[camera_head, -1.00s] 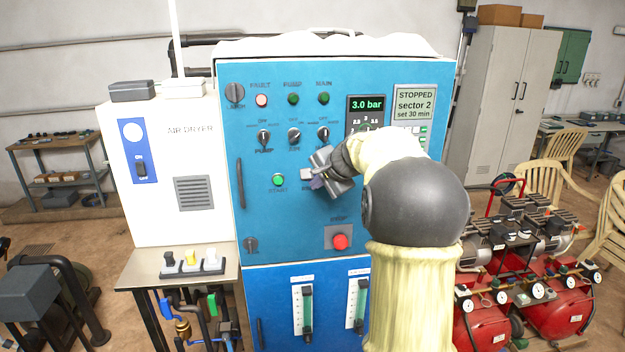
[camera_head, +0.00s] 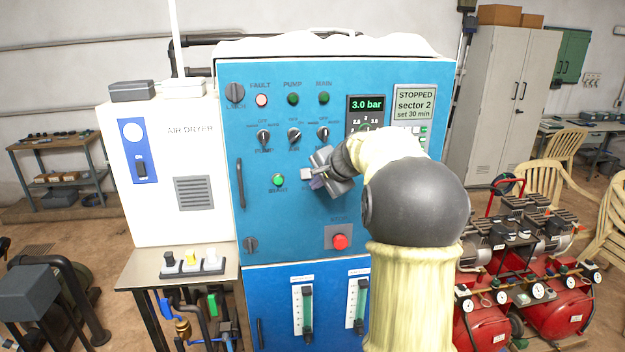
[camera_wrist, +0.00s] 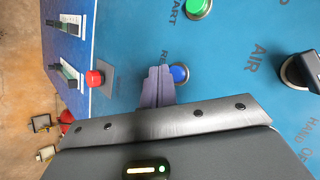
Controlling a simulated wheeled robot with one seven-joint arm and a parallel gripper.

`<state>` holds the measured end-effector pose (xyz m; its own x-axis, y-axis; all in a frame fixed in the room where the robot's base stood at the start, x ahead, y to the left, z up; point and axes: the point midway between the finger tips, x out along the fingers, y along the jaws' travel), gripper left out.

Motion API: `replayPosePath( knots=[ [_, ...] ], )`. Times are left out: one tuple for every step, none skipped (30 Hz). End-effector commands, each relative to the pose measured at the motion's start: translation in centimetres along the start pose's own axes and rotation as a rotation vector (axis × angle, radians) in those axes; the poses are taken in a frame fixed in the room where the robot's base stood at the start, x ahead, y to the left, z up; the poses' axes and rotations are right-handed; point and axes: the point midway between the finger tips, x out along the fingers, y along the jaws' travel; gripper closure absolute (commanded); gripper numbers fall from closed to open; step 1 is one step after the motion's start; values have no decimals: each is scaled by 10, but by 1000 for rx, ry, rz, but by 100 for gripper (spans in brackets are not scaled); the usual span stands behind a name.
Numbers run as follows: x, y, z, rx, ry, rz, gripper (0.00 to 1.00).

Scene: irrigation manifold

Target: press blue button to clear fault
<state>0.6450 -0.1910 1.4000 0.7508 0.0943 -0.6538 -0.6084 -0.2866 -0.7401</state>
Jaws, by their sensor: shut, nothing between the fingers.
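The blue button (camera_wrist: 179,73) sits on the blue panel (camera_head: 300,225), next to a label that reads as RESET. My gripper (camera_wrist: 158,70) is shut and empty. In the wrist view its fingertips are just beside the button, on the side toward the red button, and the button's edge is close to them. I cannot tell whether they touch the panel. In the head view my gripper (camera_head: 316,183) is in front of the panel and hides the blue button. The FAULT lamp (camera_head: 261,100) looks pale red and bright.
A green START button (camera_head: 278,180) is left of my gripper, and a red mushroom button (camera_head: 340,241) is below it. Selector knobs (camera_head: 294,136) stand out above. The display (camera_head: 415,103) reads STOPPED, sector 2. A door handle (camera_head: 240,183) projects at the panel's left.

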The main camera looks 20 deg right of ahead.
Motion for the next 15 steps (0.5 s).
replayPosePath(
  knots=[
    [0, 0, 0, 0, 0, 0, 100],
    [0, -1, 0, 0, 0, 0, 100],
    [1, -2, -1, 0, 0, 0, 100],
    [2, -2, -2, 0, 0, 0, 100],
    [2, -3, -2, 0, 0, 0, 100],
    [3, -3, -3, 1, -1, 1, 100],
    [4, -4, -3, 1, -1, 1, 100],
    [5, -4, -4, 1, -1, 1, 100],
    [5, -4, -4, 1, 0, 1, 100],
    [6, -4, -4, 1, 0, 1, 100],
    [6, -4, -4, 1, 0, 0, 100],
    [6, -4, -4, 0, 0, 0, 100],
    [6, -4, -4, 0, 0, 0, 100],
    [6, -4, -4, 0, 0, 0, 100],
    [6, -4, -4, 0, 0, 0, 100]
  ],
)
